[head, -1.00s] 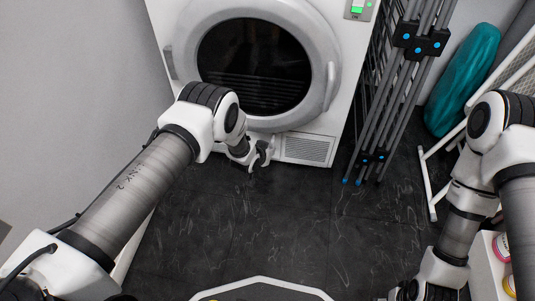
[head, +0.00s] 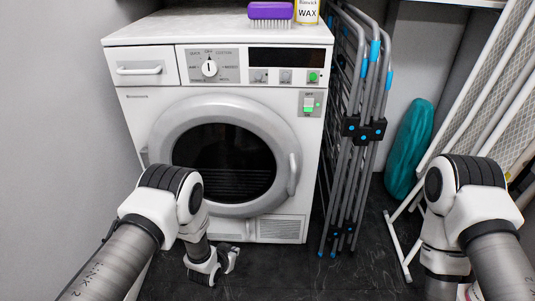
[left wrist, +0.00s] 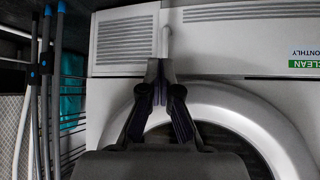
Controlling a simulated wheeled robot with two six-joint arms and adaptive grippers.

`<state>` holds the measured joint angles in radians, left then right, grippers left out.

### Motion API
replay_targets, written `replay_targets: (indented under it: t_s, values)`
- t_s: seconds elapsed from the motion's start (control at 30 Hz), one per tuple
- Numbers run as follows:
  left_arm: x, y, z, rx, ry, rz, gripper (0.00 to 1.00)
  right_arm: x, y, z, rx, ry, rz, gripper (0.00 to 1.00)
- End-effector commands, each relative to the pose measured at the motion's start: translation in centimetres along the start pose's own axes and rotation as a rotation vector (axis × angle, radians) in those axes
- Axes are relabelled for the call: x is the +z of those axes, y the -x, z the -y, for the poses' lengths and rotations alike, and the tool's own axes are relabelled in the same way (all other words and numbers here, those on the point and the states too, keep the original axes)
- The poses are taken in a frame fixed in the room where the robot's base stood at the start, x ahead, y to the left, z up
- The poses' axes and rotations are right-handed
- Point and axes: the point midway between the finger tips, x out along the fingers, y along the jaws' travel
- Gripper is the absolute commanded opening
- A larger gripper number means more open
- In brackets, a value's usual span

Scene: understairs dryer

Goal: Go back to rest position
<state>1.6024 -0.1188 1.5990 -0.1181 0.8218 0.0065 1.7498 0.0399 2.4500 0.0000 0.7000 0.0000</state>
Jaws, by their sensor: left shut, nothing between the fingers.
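The white dryer (head: 120,120) stands ahead with its round door (head: 160,130) shut against the front. My left gripper (head: 231,261) is low in front of the dryer's base, its fingers closed and empty. In the left wrist view the closed fingertips (left wrist: 161,68) point at the lower dryer front, with a small pale upright bar (left wrist: 164,42) just beyond them. I cannot tell whether they touch it. My right arm comes in at the right, and its gripper is out of the picture.
A folded drying rack (head: 350,150) stands just right of the dryer. A teal rolled item (head: 408,150) and a white-framed folded stand (head: 480,105) lean farther right. A purple brush (head: 270,12) and a wax container (head: 307,10) are on the dryer top. The dark floor (head: 330,280) between my arms is clear.

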Motion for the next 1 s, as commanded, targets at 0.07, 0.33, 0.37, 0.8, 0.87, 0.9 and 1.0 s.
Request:
replay_targets:
  t_s: [0.07, 0.33, 0.37, 0.8, 0.87, 0.9, 1.0]
  values:
    - [-0.3, 0.0, 0.1, -0.001, -0.001, -0.004, 0.00, 0.0, 0.0, 0.0, 0.000, 0.000, 0.000, 0.72]
    - [6.7, 8.6, 3.5, -0.068, 0.107, 0.234, 0.00, 0.0, 0.2, 0.0, 0.000, 0.000, 0.000, 0.72]
    - [8.3, 10.2, 3.5, -0.075, 0.124, 0.283, 0.00, 0.0, 0.2, 0.0, 0.000, 0.000, 0.000, 0.72]
    - [21.2, 31.1, 0.1, -0.106, 0.261, 0.835, 0.00, 0.0, 1.1, 0.0, 0.000, 0.000, 0.000, 0.72]
    - [18.5, 32.8, 0.3, -0.106, 0.260, 0.822, 0.00, 0.1, 4.3, 0.0, 0.000, 0.000, 0.002, 0.72]
    - [17.7, 33.6, 0.3, -0.106, 0.259, 0.821, 0.00, 0.0, 5.5, 0.0, 0.000, 0.000, 0.000, 0.72]
    - [15.3, 35.8, 0.3, -0.106, 0.259, 0.821, 0.00, 0.0, 8.8, 0.1, 0.000, 0.000, -0.001, 0.72]
